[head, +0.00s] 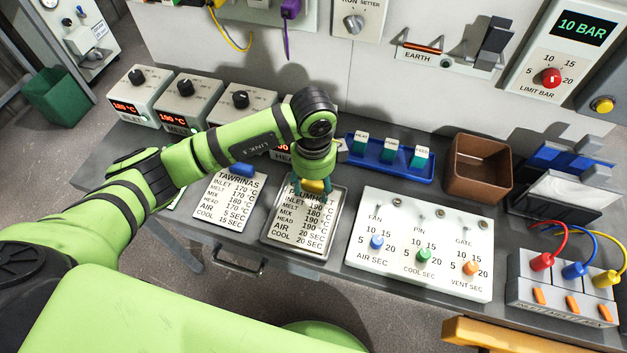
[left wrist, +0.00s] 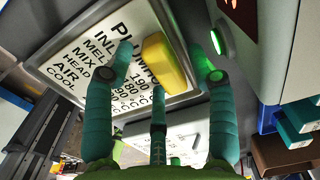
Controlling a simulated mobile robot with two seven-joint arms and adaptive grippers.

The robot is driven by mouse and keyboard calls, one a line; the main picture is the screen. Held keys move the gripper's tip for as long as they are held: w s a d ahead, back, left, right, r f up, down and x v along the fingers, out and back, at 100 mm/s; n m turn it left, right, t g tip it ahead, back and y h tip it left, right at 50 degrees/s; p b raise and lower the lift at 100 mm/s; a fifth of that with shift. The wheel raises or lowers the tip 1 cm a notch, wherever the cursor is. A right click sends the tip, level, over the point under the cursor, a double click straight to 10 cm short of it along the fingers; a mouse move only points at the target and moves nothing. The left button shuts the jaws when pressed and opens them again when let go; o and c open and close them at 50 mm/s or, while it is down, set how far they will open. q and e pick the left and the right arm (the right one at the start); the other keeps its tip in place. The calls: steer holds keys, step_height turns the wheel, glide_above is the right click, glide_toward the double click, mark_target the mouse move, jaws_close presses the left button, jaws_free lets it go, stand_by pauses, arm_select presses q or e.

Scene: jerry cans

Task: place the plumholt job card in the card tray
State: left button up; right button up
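The Plumholt job card (head: 298,228) is a white printed card with a yellow grip block (head: 315,186) near its top edge. It lies inside the rim of the grey card tray (head: 265,236) on the bench. In the left wrist view the card (left wrist: 100,45) lies flat within the tray's rim (left wrist: 190,97). My left gripper (head: 313,187) is directly over the grip block. In the left wrist view its teal fingers stand spread on either side of the yellow block (left wrist: 163,60), with gaps showing, so it looks open. My right gripper is not in view.
The Tawrinas card (head: 228,203) with a blue grip lies left of the tray. A white timer panel (head: 422,245) is close on the right. Heater dial boxes (head: 190,100), a blue rack (head: 390,160) and a brown bin (head: 478,168) stand behind.

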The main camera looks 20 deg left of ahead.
arm_select(q)
steer(key=shift+r, duration=0.3)
steer(key=shift+w+r, duration=0.1)
steer(key=shift+r, duration=0.3)
step_height(320, 180, up, 11)
steer(key=b, duration=0.2)
